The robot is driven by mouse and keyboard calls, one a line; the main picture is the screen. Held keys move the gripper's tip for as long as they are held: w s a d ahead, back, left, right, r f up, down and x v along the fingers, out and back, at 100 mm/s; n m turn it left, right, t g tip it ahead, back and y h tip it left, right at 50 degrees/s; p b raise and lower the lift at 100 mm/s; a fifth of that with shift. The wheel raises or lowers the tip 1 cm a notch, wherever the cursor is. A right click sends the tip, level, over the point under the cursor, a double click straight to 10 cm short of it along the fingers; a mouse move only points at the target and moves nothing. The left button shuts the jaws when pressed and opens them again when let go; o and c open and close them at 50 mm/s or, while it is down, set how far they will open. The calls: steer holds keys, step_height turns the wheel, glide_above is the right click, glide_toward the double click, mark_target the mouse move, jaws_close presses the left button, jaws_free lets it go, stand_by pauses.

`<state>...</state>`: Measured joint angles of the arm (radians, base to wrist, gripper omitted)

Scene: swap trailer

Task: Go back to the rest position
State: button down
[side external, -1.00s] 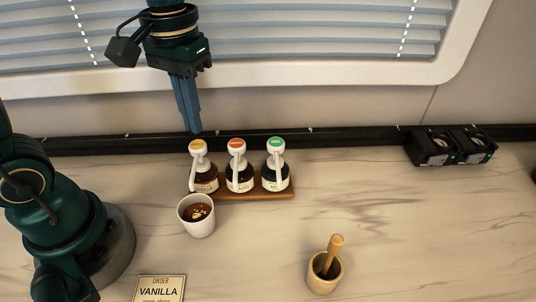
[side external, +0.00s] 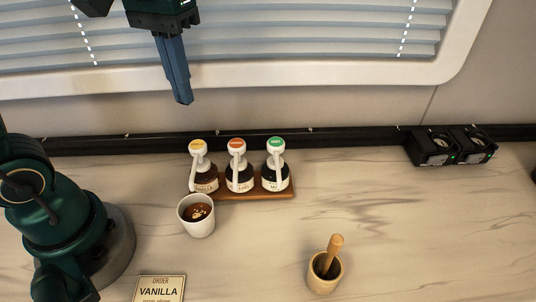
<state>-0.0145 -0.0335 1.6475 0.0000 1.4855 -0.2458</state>
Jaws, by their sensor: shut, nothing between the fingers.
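My gripper (side external: 183,100) is in the upper left of the side external view, in front of the window blinds. Its blue fingers are together, point down and hold nothing. It is high above the counter, apart from everything on it. Below it, three dark pump bottles with yellow (side external: 203,172), orange (side external: 239,175) and green (side external: 277,174) tops stand in a row on a wooden tray (side external: 249,196). A white cup (side external: 198,221) with brown drink and a pale patch on top stands in front of the yellow-topped bottle.
An order card reading VANILLA (side external: 158,290) is at the front edge of the view. A wooden cup with a pestle-like handle (side external: 324,273) stands front centre. Two black fan-like boxes (side external: 450,147) sit at the back right. The right part of the marble counter (side external: 420,225) is clear.

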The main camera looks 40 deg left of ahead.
steer(key=s+f+m+t, duration=0.3)
steer(key=s+f+t, duration=0.1)
steer(key=s+t, duration=0.1)
steer(key=shift+s+d+f, duration=0.15)
steer(key=shift+s+f, duration=0.2)
steer(key=shift+s, duration=0.2)
